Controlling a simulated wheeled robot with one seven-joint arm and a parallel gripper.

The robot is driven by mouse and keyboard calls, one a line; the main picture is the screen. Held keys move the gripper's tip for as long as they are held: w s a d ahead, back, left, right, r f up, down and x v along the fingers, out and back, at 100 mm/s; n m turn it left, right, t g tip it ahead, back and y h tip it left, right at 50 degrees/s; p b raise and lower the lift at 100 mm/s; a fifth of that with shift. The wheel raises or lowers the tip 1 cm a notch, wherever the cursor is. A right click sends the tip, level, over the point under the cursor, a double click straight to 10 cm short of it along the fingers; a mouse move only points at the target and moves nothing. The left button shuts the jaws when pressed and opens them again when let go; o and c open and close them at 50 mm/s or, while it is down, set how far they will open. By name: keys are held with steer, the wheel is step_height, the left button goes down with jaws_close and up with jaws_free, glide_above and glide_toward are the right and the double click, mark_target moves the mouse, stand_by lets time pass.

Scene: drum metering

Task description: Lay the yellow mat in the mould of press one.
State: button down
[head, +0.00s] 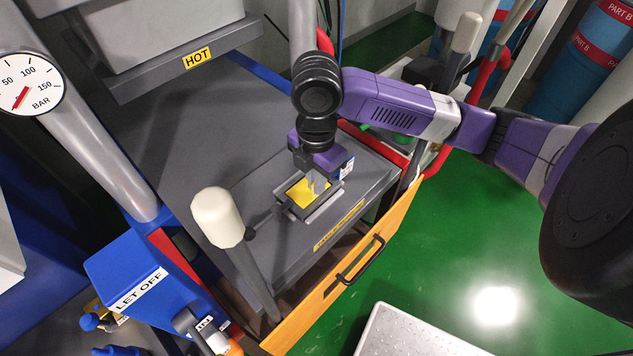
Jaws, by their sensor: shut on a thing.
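The yellow mat (299,194) shows inside the small grey rectangular mould (290,210) on the grey press bed. It looks flat and lies within the mould's rim, but I cannot tell whether it touches the floor of the mould. My gripper (316,188) points down over the mould, its pale fingers shut on the mat near its right side. The fingers and the purple wrist hide the mat's far right part and some of the mould's rim.
A hot upper block labelled HOT (196,58) hangs above the bed at the back left. A white-knobbed lever (218,218) stands left of the mould. An orange gate (331,290) with a black handle runs along the front. A blue LET OFF box (136,288) is lower left.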

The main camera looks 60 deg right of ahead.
steer(key=shift+f, duration=0.1)
steer(key=shift+f, duration=0.15)
steer(key=c, duration=1.6)
jaws_free()
step_height(320, 180, up, 13)
steer(key=p, duration=0.9)
steer(key=shift+f, duration=0.2)
